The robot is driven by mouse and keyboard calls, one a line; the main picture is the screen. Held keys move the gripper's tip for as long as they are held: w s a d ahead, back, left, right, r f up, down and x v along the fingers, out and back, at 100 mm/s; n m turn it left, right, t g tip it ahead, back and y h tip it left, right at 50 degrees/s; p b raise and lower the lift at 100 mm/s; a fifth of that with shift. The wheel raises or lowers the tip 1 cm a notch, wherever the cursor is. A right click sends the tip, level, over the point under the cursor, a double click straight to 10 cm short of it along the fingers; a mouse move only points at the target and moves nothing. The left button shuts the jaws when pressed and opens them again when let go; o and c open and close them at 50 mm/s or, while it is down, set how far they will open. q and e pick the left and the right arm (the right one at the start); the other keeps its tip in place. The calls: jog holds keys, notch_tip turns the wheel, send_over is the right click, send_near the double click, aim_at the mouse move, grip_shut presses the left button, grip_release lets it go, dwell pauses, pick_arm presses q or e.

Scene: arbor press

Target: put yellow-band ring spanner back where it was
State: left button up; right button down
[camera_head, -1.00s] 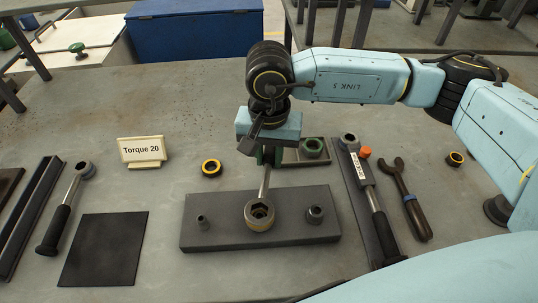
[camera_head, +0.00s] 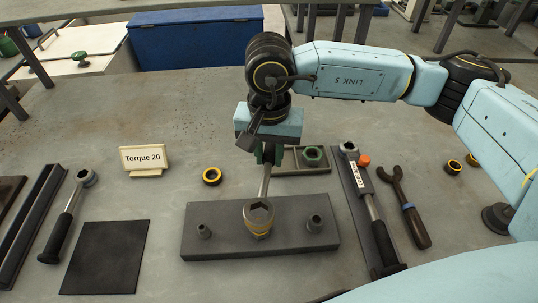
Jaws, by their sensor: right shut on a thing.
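The yellow-band ring spanner has a thin metal shaft (camera_head: 265,182) and a large ring head (camera_head: 258,212). My right gripper (camera_head: 266,154) points down at the rear of the grey block (camera_head: 205,243) and is shut on the spanner's upper end; the fingers are partly hidden by the wrist. The head is above the block's middle, with a yellow band (camera_head: 261,235) at its lower edge. It looks slightly raised, but I cannot tell whether it still touches what is under it. My left gripper is not in view.
Studs (camera_head: 204,231) and (camera_head: 315,223) stand at the block's ends. A torque wrench (camera_head: 372,205) and an open-ended spanner (camera_head: 409,208) lie right. A green nut tray (camera_head: 290,170) is behind. A Torque 20 sign (camera_head: 144,159), another wrench (camera_head: 62,222) and a dark mat (camera_head: 104,257) are left.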

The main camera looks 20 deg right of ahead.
aim_at(269, 155)
notch_tip(269, 155, up, 3)
jog(key=shift+r+p, duration=0.1)
jog(key=shift+p, duration=0.35)
